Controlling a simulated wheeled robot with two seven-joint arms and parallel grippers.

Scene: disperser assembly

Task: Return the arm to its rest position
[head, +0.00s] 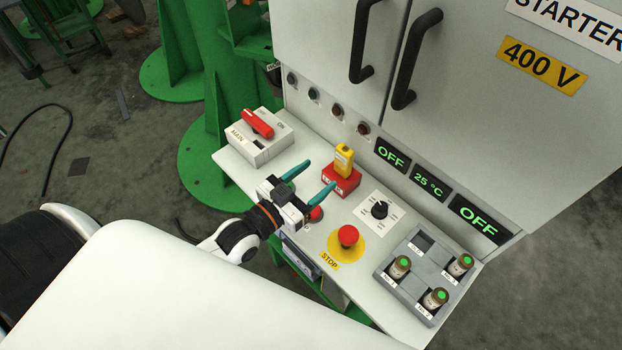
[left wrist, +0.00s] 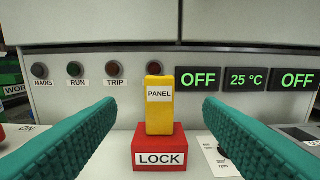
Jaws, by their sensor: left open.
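My left gripper (head: 308,181) is open and empty above the control shelf, with its two teal fingers spread. In the left wrist view, its fingers (left wrist: 160,125) stand on either side of the yellow PANEL piece (left wrist: 160,112), apart from it. This yellow piece (head: 343,158) stands upright in the red LOCK block (head: 340,181). The LOCK label on the red block (left wrist: 160,140) faces the wrist camera. My right gripper is in neither view.
On the shelf are a MAIN switch box (head: 262,147) with a red handle, a black knob (head: 380,209), a red STOP button (head: 348,236) and a grey rack (head: 402,302) with several green-topped vials. A cabinet (head: 460,110) with black handles rises behind. Displays read OFF, 25 °C, OFF.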

